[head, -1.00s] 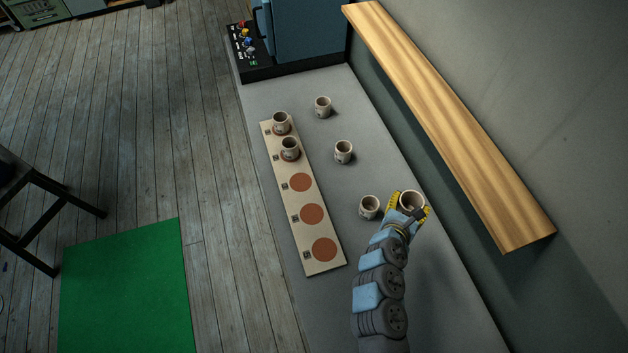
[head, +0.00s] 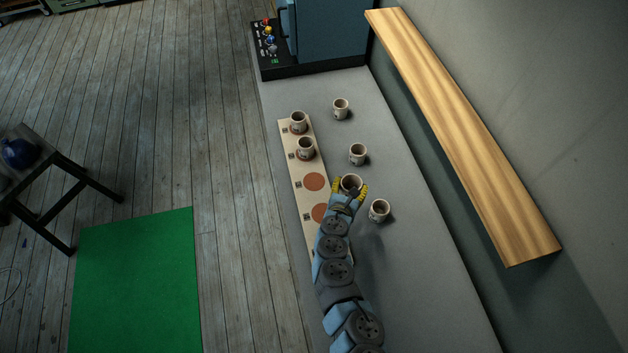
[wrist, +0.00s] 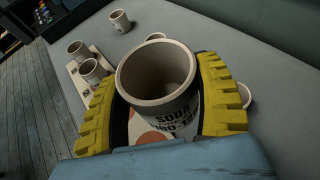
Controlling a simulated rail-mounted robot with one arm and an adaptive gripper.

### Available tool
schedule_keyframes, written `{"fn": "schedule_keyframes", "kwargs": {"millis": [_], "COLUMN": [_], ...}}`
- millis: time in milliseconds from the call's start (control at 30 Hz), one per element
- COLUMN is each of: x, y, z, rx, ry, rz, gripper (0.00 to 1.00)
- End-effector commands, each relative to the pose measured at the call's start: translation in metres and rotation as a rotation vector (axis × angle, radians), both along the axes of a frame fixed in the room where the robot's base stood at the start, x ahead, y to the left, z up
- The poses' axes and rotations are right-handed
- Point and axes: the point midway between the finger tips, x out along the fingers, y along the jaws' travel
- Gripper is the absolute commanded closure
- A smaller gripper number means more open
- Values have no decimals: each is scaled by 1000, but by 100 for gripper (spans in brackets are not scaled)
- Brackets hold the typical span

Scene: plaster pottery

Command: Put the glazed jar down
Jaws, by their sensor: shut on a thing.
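Two jars (head: 298,122) (head: 306,147) stand on the board's far two spots. The third spot (head: 314,181) is bare. The fourth spot (head: 319,212) is partly behind my arm, and the near end is hidden.
Three similar jars stand on the grey counter (head: 410,270) right of the board: a far one (head: 341,108), a middle one (head: 358,154) and a near one (head: 379,210) close to my gripper. A blue kiln-like box (head: 330,30) stands at the far end. A wooden shelf (head: 465,130) runs along the wall.

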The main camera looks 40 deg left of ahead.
Motion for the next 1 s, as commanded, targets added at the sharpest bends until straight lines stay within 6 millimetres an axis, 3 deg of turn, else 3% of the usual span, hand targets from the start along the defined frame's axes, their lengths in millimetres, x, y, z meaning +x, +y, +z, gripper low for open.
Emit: {"fn": "schedule_keyframes", "kwargs": {"millis": [300, 600, 800, 1000], "x": [-37, -77, -93, -87], "y": [74, 133, 152, 158], "z": [-18, -37, -42, -51], "rx": [-2, -4, -3, 1], "ry": [-1, -1, -2, -2], "rz": [151, 297, 348, 358], "gripper": [73, 73, 73, 73]}}
